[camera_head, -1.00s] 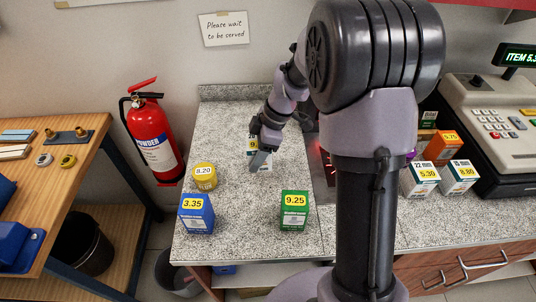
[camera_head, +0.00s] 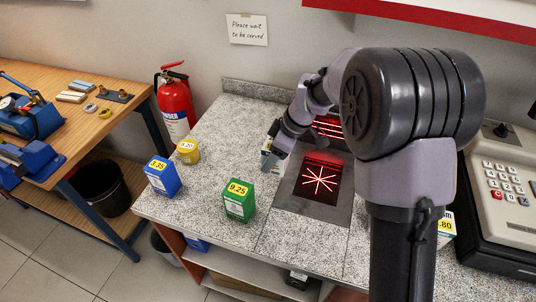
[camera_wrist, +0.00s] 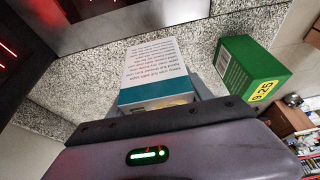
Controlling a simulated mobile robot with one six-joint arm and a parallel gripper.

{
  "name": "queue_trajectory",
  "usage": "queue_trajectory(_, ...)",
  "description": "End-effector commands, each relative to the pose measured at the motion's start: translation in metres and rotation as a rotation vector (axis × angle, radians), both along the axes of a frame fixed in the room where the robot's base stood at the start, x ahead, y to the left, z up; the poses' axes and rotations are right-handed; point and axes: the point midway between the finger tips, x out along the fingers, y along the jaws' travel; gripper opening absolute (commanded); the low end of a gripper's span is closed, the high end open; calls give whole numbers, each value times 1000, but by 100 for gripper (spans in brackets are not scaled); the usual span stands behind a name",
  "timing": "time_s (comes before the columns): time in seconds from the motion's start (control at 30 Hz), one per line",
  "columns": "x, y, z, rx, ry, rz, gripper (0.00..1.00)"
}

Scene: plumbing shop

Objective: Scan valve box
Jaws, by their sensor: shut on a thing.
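A white box with a teal band and small print (camera_wrist: 155,68) is between the fingers of my gripper in the wrist view. My gripper is shut on it. In the head view my gripper (camera_head: 274,158) is at the box, just left of the scanner, and the box (camera_head: 265,147) is mostly hidden behind it. I cannot read a name that marks it as the valve box. The counter scanner has a dark flat window (camera_head: 319,182) with a red star of light and an upright part with red lines (camera_head: 328,127) behind it.
A green box (camera_head: 239,201), a blue box (camera_head: 162,177) and a yellow tin (camera_head: 187,151) stand on the speckled counter left of the scanner. The cash register (camera_head: 500,190) is at the right. A fire extinguisher (camera_head: 175,106) stands beyond the counter's left side.

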Motion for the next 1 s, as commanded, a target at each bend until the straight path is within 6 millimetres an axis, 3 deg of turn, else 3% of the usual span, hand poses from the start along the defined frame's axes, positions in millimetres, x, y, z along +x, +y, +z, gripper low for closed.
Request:
queue_trajectory(0.2,-1,-46,-16,0,0,-4,0)
queue_trajectory(1.0,-55,-208,-15,0,-1,-4,0)
